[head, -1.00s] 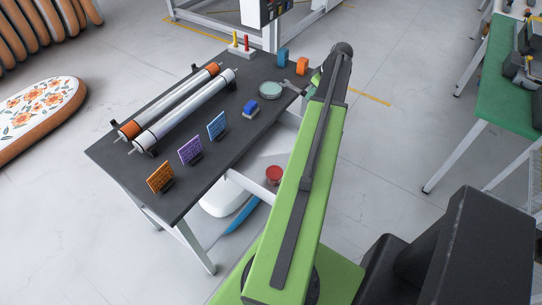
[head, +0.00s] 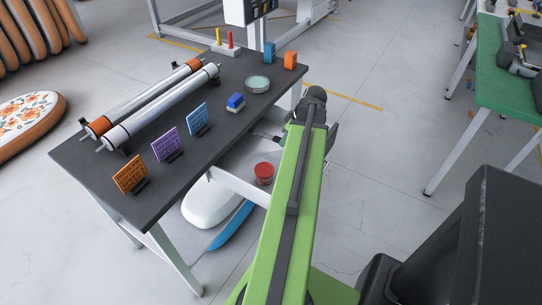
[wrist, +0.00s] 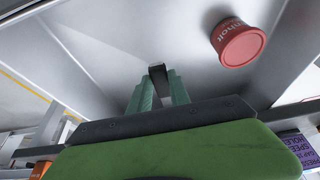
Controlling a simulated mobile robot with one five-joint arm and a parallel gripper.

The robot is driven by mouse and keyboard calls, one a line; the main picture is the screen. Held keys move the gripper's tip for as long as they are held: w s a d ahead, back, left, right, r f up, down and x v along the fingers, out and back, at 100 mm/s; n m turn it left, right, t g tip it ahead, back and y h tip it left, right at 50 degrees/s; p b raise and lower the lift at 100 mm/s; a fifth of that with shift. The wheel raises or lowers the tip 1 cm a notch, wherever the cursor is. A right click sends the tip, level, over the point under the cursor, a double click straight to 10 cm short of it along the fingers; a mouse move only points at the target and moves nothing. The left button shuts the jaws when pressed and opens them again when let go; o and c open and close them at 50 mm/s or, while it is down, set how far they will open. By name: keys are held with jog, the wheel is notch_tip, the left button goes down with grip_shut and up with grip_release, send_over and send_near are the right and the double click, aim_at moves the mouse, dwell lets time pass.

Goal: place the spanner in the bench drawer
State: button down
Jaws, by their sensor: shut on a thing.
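My gripper (wrist: 158,88) is shut on the spanner (wrist: 158,76), seen in the wrist view as a short grey-black end between the pale green fingers. The rest of the spanner is hidden. The bench drawer (head: 235,187) is pulled out from under the dark bench top in the head view. Its pale inside (wrist: 110,40) fills much of the wrist view, with my gripper over it. In the head view my green arm covers the drawer's right part and most of the gripper.
A red tin (head: 264,172) stands in the drawer; the wrist view shows it right of the spanner (wrist: 238,43). The drawer floor left of the tin looks bare. The bench top (head: 200,160) holds rollers, coloured cards, a blue block and a round dish (head: 257,84).

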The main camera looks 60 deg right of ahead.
aim_at(275, 138)
jog(key=w+f, duration=0.1)
jog(key=w+f+b, duration=0.1)
jog(key=w, duration=0.1)
jog(key=w+f+b, duration=0.1)
jog(key=w, duration=0.1)
jog(key=shift+a, duration=0.2)
jog(key=shift+f+b, duration=2.1)
jog(key=shift+f, duration=0.1)
jog(key=c, duration=1.2)
grip_release()
jog(key=shift+r, duration=0.15)
jog(key=shift+r+p, duration=0.2)
jog(key=shift+p, duration=0.15)
jog(key=p+v, duration=1.1)
jog(key=v, duration=0.1)
jog(key=shift+s+f, duration=0.1)
